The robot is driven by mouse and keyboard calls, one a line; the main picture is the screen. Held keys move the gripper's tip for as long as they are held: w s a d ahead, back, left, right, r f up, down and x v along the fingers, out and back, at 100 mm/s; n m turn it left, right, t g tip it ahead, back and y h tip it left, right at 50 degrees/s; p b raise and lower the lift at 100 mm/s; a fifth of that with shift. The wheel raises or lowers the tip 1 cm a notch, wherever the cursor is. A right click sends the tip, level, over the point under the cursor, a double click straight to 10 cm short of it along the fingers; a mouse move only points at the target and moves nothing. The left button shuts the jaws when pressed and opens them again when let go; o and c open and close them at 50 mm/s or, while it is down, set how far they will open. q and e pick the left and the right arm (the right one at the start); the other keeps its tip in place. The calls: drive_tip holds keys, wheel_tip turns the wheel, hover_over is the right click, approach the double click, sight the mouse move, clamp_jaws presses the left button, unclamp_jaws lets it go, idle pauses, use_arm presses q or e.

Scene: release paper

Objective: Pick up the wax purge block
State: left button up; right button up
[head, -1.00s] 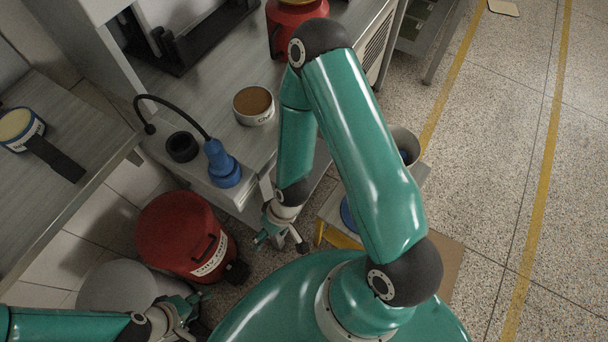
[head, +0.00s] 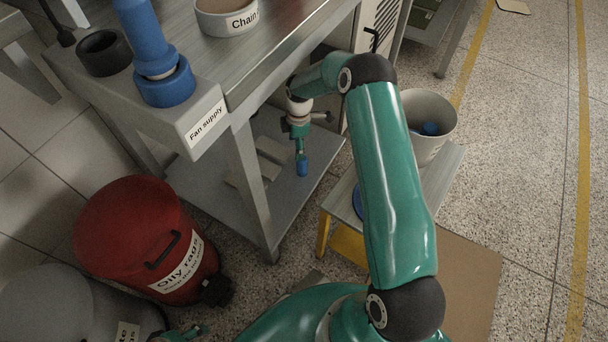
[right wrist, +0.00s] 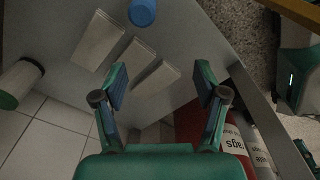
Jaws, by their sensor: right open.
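Three flat pale slabs lie on the lower shelf (head: 218,150) under the bench. In the right wrist view they are a left slab (right wrist: 98,40), a middle slab (right wrist: 128,62) and a right slab (right wrist: 157,82); I cannot tell which is the wax purge block. In the head view a pale slab (head: 272,150) shows partly behind the bench leg. My right gripper (head: 300,140) reaches in over the shelf. It also shows in the right wrist view (right wrist: 161,80), open and empty, with the right slab between its fingers in the picture. My left gripper (head: 186,334) barely shows at the bottom edge.
A blue cylinder (right wrist: 142,12) stands beyond the slabs. The bench leg (head: 250,185) and bench top (head: 290,30) are close to my right arm. A red oily-rags bin (head: 135,225) stands left. A yellow-legged step (head: 340,205) and a grey bin (head: 432,105) stand right.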

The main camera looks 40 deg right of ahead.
drive_tip(key=shift+h, duration=0.3)
drive_tip(key=d+f+b, duration=0.1)
drive_tip(key=f, duration=0.2)
drive_tip(key=w+d+f+b, duration=0.1)
drive_tip(key=f+b, duration=0.1)
drive_tip(key=f, duration=0.2)
drive_tip(key=d+f+b, duration=0.1)
drive_tip(key=f+b, duration=0.1)
drive_tip(key=f, duration=0.1)
drive_tip(key=shift+w+d+f, duration=0.15)
drive_tip(key=shift+d+f, duration=0.15)
wheel_tip(320, 180, down, 5)
drive_tip(key=b, duration=0.3)
drive_tip(key=shift+a, duration=0.1)
use_arm(q)
wheel_tip(320, 180, down, 9)
use_arm(e)
drive_tip(key=c, duration=1.3)
